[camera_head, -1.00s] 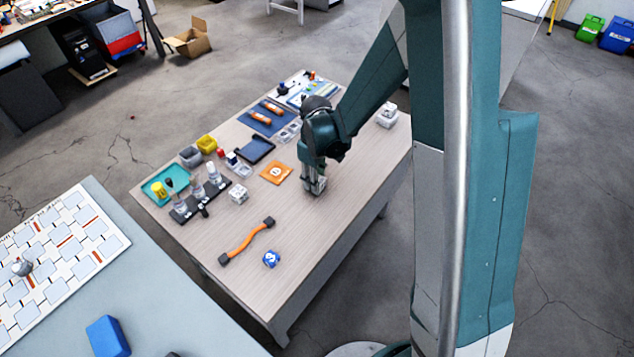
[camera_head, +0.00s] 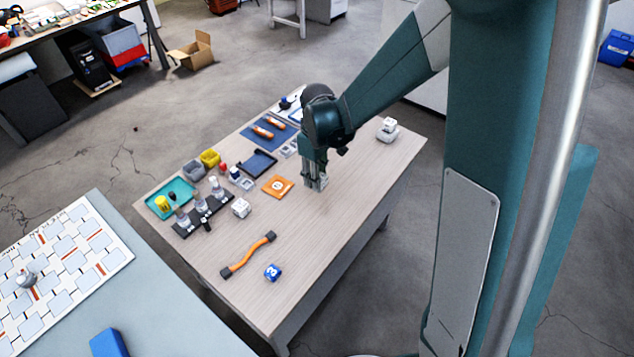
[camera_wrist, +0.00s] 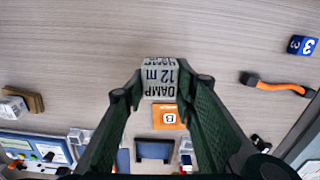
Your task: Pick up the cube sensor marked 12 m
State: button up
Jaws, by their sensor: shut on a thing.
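The cube sensor marked 12 m (camera_wrist: 159,78) is pale with dark print, "DAMP" and "12 m", and sits between my fingertips in the wrist view. My gripper (camera_wrist: 157,88) is shut on it, one finger on each side. In the head view my gripper (camera_head: 316,184) points down over the middle of the wooden table (camera_head: 330,235), to the right of the orange pad (camera_head: 278,187). The cube is mostly hidden by the fingers there, and I cannot tell whether it touches the table.
A white cube (camera_head: 241,208), an orange cable (camera_head: 248,255) and a blue cube (camera_head: 272,272) lie toward the near side. A dark tray (camera_head: 259,163) and a black rack (camera_head: 203,212) stand along the left. White blocks (camera_head: 387,130) stand at the back right. The table's right side is mostly clear.

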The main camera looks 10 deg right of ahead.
jog(key=shift+r, duration=0.4)
jog(key=shift+w+a, duration=0.1)
dwell(0.3)
